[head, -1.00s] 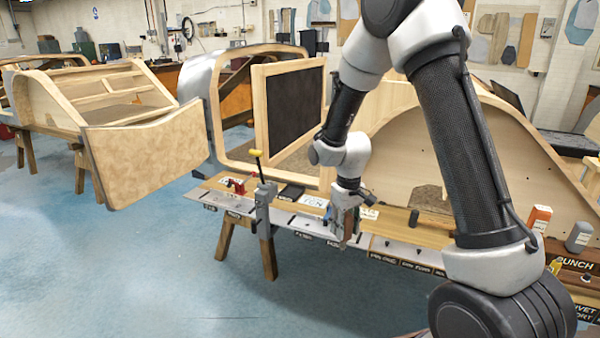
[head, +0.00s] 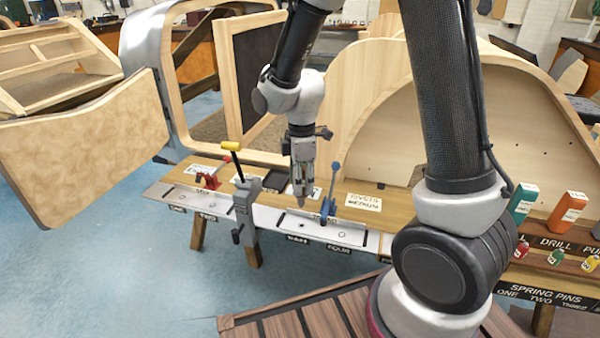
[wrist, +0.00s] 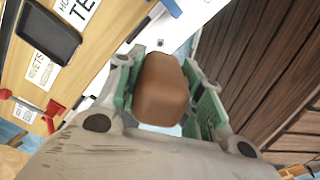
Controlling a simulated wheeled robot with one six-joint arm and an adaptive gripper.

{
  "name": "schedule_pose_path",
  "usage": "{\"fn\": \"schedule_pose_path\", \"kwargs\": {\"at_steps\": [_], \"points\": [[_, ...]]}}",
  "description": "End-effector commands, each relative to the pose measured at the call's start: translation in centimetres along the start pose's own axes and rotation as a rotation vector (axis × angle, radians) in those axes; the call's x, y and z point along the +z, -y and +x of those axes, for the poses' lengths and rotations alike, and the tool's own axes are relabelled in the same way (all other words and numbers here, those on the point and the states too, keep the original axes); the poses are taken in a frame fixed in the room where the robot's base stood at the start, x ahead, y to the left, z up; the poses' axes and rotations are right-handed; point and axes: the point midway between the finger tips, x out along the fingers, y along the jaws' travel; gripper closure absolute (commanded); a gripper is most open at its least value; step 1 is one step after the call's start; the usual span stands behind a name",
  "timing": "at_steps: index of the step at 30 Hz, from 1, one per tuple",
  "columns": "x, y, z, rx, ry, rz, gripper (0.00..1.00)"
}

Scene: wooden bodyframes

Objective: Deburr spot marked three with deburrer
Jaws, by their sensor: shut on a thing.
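My gripper (head: 303,178) is shut on a brown-handled tool, which I take to be the deburrer; its brown block-like end (wrist: 161,90) shows between the green-padded fingers in the wrist view. In the head view the gripper points down over the right-hand metal plate (head: 345,236). The label that seems to read three (head: 297,239) is on this plate's front edge, with one that seems to read four (head: 338,248) to its right. A small round spot (head: 301,227) is above the three label. The tool's working end is hidden in the wrist view, and contact with the plate cannot be told.
A blue-handled clamp (head: 329,195) stands just right of the gripper. A yellow-handled clamp (head: 240,190) stands left, and a red clamp (head: 208,178) farther left. A dark tray (head: 272,177) lies behind on the wooden bench.

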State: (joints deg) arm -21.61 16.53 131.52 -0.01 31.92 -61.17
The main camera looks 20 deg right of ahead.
Motion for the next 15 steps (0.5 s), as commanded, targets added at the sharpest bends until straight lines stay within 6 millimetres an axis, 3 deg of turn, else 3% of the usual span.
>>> {"fn": "schedule_pose_path", "kwargs": {"at_steps": [9,15], "points": [[0.1,0.1,4.2,-0.004,0.002,0.002,0.96],[0.0,0.0,5.9,-0.001,0.001,0.002,0.96]]}}
